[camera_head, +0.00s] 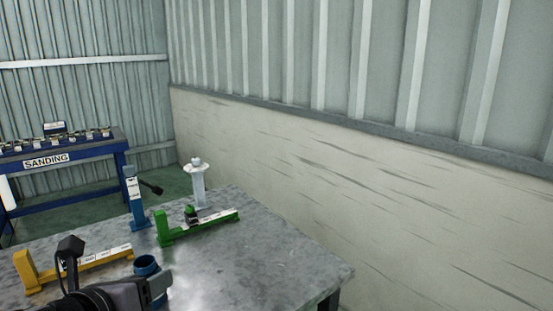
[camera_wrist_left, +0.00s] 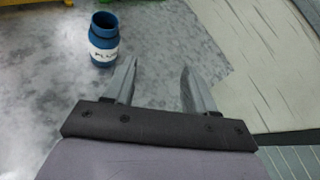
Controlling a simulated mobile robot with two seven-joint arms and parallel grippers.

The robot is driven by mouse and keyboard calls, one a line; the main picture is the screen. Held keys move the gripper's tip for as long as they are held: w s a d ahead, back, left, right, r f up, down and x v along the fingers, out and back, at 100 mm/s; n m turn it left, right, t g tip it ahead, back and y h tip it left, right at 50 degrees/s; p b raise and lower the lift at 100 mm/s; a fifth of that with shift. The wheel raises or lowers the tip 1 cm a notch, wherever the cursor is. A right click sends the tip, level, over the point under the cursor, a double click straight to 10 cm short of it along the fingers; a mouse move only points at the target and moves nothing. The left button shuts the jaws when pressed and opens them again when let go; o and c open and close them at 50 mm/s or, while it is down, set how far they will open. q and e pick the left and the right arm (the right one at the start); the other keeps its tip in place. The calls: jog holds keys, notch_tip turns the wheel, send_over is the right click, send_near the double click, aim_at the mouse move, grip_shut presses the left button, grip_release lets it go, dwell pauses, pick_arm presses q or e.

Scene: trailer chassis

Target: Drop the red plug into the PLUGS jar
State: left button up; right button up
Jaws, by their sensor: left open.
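The PLUGS jar (camera_wrist_left: 104,54) is blue with a white label and stands upright on the grey table, left of my left gripper's fingers in the left wrist view. Its blue rim (camera_head: 147,262) also shows in the head view, partly covered by my left gripper (camera_head: 158,286). My left gripper, seen in the left wrist view too (camera_wrist_left: 158,68), has its two fingers apart with nothing between them. The jar's mouth looks dark and its contents cannot be made out. No red plug shows in either view. My right gripper is out of view.
On the metal table (camera_head: 275,262) stand a yellow fixture (camera_head: 35,277), a green fixture (camera_head: 215,225), a blue post (camera_head: 135,203) and a white stand (camera_head: 198,187). A SANDING bench (camera_head: 60,157) is behind left. The table's right part is clear, near the wall.

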pick_arm(q)
jog(key=s+a+f+n+g+y, duration=0.1)
jog(key=s+f+n+g, duration=0.4)
jog(key=s+f+n, duration=0.85)
jog(key=s+a+f+n+g+y, duration=0.1)
jog(key=s+f+n+g, duration=0.55)
jog(key=n, duration=1.25)
jog(key=w+d+f+t+h, duration=0.2)
jog(key=w+d+f+t, duration=0.1)
jog(key=f+t, duration=0.6)
jog(key=shift+w+f, duration=0.2)
jog(key=shift+f, duration=0.75)
